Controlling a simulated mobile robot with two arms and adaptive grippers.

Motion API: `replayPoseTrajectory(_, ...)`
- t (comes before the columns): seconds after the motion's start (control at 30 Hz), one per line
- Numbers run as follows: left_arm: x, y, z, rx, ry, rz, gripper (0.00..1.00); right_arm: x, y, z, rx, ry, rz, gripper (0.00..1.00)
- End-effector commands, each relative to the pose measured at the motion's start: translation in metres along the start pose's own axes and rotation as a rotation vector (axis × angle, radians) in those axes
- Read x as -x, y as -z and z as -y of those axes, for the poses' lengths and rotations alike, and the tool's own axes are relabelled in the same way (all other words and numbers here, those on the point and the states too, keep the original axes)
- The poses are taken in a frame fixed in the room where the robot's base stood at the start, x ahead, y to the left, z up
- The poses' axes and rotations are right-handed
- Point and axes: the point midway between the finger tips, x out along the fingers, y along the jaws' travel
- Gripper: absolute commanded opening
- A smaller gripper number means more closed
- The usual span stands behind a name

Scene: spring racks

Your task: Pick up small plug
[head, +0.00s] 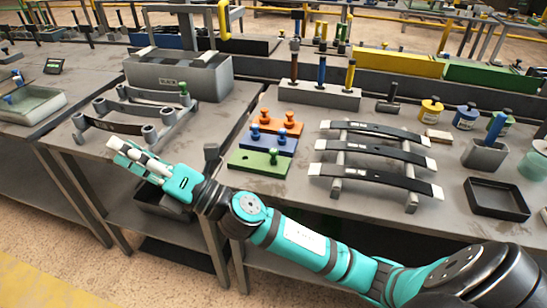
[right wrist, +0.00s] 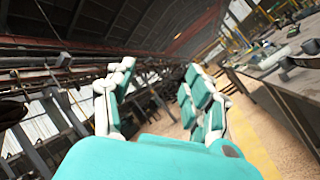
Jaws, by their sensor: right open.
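Small knobbed plugs stand in three coloured blocks on the middle table in the head view: orange (head: 290,118), blue (head: 255,132) and green (head: 273,156). A further green plug (head: 184,89) sits on the grey tube rack (head: 150,132) to the left. I cannot tell which of these is the small plug. My right gripper (head: 117,152) is open and empty, in front of the left table's edge and below the rack. In the right wrist view its fingers (right wrist: 158,88) stand apart with nothing between them. My left gripper is not in view.
A rack of black leaf springs (head: 375,150) stands right of the blocks. Behind are a grey bin (head: 180,75) and a stand with coloured-handled tools (head: 320,93). A black tray (head: 497,198) lies at right. The tabletop left of the green block is mostly clear.

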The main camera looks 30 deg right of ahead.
Motion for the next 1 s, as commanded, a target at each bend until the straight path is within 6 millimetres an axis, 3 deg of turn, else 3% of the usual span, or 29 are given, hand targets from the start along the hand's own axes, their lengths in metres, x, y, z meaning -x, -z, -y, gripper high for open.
replayPoseTrajectory(0.07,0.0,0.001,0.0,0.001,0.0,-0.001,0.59,-0.018,0.036,-0.019,0.318,-0.15,-0.247,0.53)
replayPoseTrajectory(0.13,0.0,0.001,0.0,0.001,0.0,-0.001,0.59,-0.017,0.069,-0.018,0.596,-0.267,-0.478,0.53)
replayPoseTrajectory(0.2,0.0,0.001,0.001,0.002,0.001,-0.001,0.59,-0.006,0.092,0.002,0.864,-0.362,-0.718,0.53)
replayPoseTrajectory(0.3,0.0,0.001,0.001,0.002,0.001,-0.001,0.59,0.023,0.09,0.052,1.215,-0.451,-1.09,0.53)
replayPoseTrajectory(0.37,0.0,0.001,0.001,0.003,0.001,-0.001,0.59,0.043,0.066,0.086,1.393,-0.47,-1.331,0.53)
replayPoseTrajectory(0.47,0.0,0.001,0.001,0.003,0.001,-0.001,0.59,0.08,-0.005,0.131,1.599,-0.439,-1.747,0.53)
replayPoseTrajectory(0.5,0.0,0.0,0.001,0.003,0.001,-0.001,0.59,0.093,-0.04,0.141,1.643,-0.406,-1.906,0.53)
replayPoseTrajectory(0.6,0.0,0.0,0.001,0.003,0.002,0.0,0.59,0.124,-0.123,0.145,1.663,-0.291,-2.255,0.53)
replayPoseTrajectory(0.7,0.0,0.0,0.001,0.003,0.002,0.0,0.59,0.147,-0.185,0.132,1.606,-0.174,-2.501,0.53)
replayPoseTrajectory(0.83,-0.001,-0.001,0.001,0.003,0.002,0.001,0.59,0.164,-0.226,0.116,1.525,-0.076,-2.663,0.53)
replayPoseTrajectory(1.0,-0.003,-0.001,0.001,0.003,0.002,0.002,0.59,0.181,-0.233,0.127,1.488,-0.053,-2.708,0.53)
